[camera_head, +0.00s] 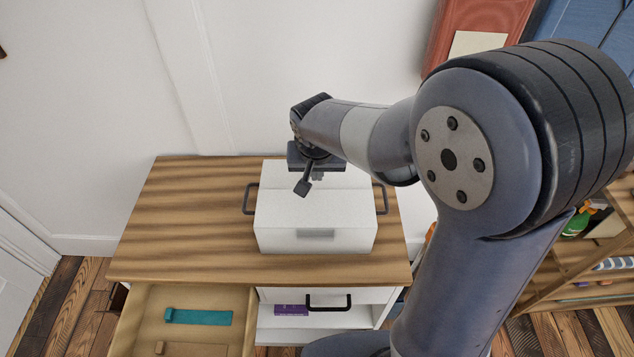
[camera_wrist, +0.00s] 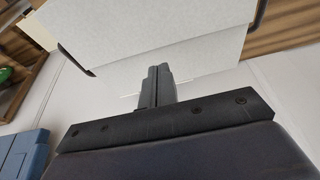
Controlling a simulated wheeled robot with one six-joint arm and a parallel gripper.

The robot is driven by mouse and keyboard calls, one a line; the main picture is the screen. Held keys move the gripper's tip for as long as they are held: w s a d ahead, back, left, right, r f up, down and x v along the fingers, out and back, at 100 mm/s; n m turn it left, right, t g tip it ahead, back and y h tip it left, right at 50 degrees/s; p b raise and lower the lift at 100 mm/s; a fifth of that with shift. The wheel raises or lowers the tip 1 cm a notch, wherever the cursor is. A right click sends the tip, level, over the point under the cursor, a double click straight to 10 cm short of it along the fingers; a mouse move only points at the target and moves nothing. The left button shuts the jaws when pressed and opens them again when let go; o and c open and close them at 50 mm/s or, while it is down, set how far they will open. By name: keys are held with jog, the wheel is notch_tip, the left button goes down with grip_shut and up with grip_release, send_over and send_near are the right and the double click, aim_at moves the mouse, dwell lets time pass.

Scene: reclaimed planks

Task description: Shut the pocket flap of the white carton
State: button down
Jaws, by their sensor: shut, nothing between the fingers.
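The white carton (camera_head: 316,215) stands on the wooden top of a cabinet, with a dark handle at each side and a grey plate on its front. A faint line crosses its upper side; I cannot tell for sure how far the flap stands open. My gripper (camera_head: 303,188) is over the rear half of the carton, pointing down. In the wrist view the gripper fingers (camera_wrist: 157,82) are together and empty, at the edge of a white panel of the carton (camera_wrist: 150,35). A second white strip shows just beyond that edge. Contact cannot be told.
The wooden cabinet top (camera_head: 180,220) is clear to the left of the carton. Below, a drawer (camera_head: 145,310) is pulled out, with a teal item (camera_head: 205,317) in it. A purple box (camera_head: 291,310) lies in the white compartment beside it. A shelf (camera_head: 570,260) stands at right.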

aim_at(317, 190)
jog(key=x, duration=0.3)
jog(key=s+x, duration=0.1)
jog(key=x, duration=0.1)
jog(key=shift+w+f, duration=0.1)
jog(key=shift+f, duration=0.15)
